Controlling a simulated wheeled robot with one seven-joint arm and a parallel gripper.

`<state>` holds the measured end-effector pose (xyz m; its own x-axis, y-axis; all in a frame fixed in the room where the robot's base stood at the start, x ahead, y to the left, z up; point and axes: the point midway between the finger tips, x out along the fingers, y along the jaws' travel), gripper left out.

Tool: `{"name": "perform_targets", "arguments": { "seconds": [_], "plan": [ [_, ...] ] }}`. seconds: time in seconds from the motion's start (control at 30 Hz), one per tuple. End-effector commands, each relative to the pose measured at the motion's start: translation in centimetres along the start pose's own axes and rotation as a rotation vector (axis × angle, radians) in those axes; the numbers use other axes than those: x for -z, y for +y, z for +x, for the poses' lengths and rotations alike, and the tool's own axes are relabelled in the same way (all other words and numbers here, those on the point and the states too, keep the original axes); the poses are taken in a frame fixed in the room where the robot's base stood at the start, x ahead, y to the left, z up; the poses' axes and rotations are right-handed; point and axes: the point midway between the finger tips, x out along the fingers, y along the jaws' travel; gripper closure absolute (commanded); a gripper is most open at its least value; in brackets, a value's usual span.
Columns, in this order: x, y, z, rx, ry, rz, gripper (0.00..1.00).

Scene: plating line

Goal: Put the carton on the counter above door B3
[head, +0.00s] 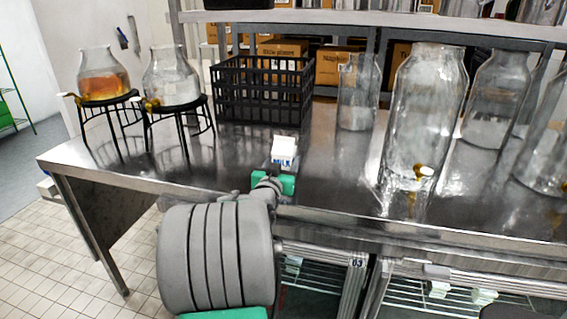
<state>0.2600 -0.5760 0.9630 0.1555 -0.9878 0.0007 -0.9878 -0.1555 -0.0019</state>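A small white carton-like box (285,147) with a blue patch on its lower face shows over the steel counter (335,172), just beyond the end of my arm. I cannot tell whether it rests on the counter or is held above it. My gripper's fingers cannot be made out; my own wrist, with a green part, covers that spot. A label that seems to read B3 (357,263) is on the frame under the counter's front edge, right of my arm.
A black crate (262,92) stands behind the box. Two glass jars on black stands (180,103) are at the left. Several large glass dispensers (425,115) fill the right. Brown boxes (338,66) line the back under a shelf (380,18). Bare counter lies either side of the box.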

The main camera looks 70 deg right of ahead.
Motion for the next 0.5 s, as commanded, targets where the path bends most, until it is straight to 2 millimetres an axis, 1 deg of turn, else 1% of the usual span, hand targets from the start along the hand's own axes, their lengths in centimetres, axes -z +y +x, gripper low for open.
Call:
{"name": "perform_targets", "arguments": {
  "seconds": [0.03,0.23,0.5],
  "plan": [
    [0.06,0.0,0.0,0.0,0.0,0.0,0.38],
    [0.07,0.0,0.0,0.0,0.0,0.0,0.22],
    [0.32,0.0,0.0,0.0,0.0,0.0,0.22]
  ]
}}
